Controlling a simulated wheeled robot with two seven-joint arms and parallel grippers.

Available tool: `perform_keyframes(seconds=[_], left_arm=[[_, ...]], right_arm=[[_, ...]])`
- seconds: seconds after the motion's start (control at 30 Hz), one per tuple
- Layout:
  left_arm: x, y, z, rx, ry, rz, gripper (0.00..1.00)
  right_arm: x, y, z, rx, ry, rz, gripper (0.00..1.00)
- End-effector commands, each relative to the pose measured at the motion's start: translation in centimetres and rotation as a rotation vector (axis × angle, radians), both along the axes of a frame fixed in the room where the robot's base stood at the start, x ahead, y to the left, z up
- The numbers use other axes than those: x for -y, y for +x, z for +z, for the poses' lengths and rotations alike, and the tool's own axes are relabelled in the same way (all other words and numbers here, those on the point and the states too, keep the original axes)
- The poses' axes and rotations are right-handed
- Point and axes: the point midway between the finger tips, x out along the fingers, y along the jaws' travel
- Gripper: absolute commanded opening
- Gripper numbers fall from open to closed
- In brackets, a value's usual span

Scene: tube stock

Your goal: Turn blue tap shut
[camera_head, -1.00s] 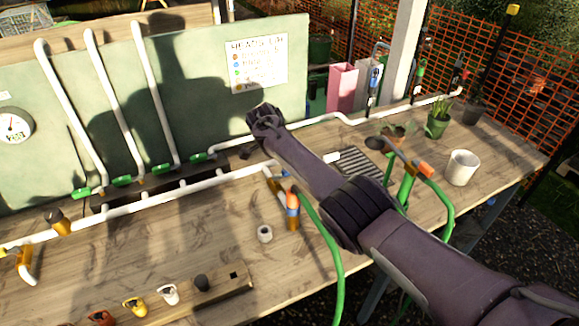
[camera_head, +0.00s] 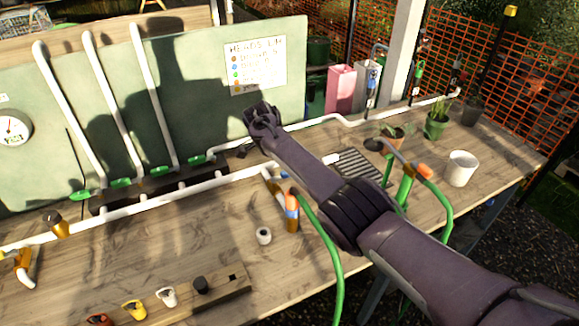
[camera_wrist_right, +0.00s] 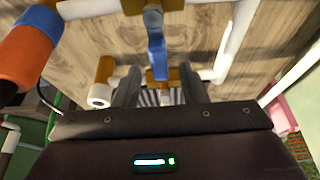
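The blue tap's handle (camera_wrist_right: 155,42) shows in the right wrist view as a narrow blue lever beside brass fittings on white pipe. Its lower end appears between the tips of my right gripper (camera_wrist_right: 160,82). The two grey fingers are apart, with no visible contact on the lever; the depth between them is hard to judge. In the head view my right gripper (camera_head: 262,118) is above the bench near the green board, and the tap is not clearly visible there. My left gripper is not in view.
A blue-and-orange hose connector (camera_head: 292,208) with a green hose (camera_head: 328,245) stands close to my right forearm. White pipe (camera_head: 150,203) runs along the bench. A white pot (camera_head: 461,168) is at the right. The front middle of the bench (camera_head: 180,250) is mostly clear.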

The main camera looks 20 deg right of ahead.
Motion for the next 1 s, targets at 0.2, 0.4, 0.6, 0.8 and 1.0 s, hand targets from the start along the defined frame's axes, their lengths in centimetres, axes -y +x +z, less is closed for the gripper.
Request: perform_keyframes(seconds=[0.2, 0.4, 0.6, 0.8, 1.0], left_arm=[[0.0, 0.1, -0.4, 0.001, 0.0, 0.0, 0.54], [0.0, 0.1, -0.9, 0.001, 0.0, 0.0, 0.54], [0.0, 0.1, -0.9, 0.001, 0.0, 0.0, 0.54], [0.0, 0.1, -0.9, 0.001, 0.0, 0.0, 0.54], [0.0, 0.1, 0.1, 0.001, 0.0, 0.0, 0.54]], right_arm=[[-1.4, -0.1, 3.5, 0.005, 0.001, 0.001, 0.38], [-2.3, -0.3, 5.7, 0.002, 0.0, 0.0, 0.38], [-2.5, -0.4, 6.3, 0.001, 0.0, -0.001, 0.38], [-2.5, -0.4, 6.2, 0.001, 0.001, -0.001, 0.38], [-2.5, -0.4, 7.3, 0.002, 0.001, 0.0, 0.38]])
